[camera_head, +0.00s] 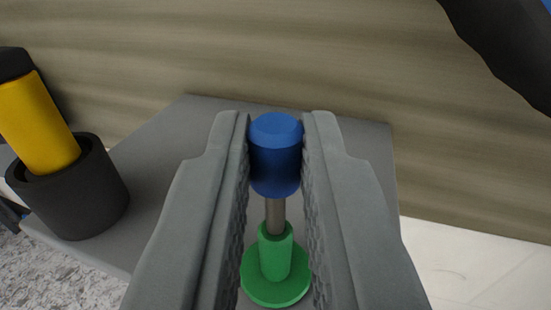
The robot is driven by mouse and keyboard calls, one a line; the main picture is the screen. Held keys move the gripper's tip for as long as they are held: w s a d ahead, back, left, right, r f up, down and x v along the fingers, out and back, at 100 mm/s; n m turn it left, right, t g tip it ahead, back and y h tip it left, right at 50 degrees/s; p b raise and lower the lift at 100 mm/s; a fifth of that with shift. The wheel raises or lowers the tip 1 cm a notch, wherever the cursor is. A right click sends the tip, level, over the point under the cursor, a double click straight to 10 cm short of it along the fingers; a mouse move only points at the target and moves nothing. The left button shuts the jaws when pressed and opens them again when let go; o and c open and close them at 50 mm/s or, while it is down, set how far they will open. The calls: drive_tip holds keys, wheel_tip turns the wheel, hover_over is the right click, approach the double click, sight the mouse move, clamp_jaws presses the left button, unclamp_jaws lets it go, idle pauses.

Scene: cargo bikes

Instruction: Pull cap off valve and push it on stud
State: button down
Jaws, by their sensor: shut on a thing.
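My gripper (276,135) is shut on a blue cap (275,168), with one ridged grey finger on each side of it. A bare grey metal stem (276,216) shows directly below the cap, rising from a green sleeve with a round green flange (275,286). The cap lines up with the stem and looks upright. The cap hides the top of the stem, so I cannot tell how far it sits over it. I cannot tell from its look whether this post is the valve or the stud. No second post shows.
The green post stands on a grey platform (160,150). At left, a yellow cylinder with a black top (40,122) stands tilted in a dark round holder (75,200). A beige wall (300,55) rises behind. A dark bar (505,45) crosses the upper right corner.

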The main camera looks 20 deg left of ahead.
drive_tip(key=shift+f, duration=0.35)
idle(0.8)
drive_tip(key=c, duration=1)
unclamp_jaws()
drive_tip(key=v, duration=1)
idle(0.4)
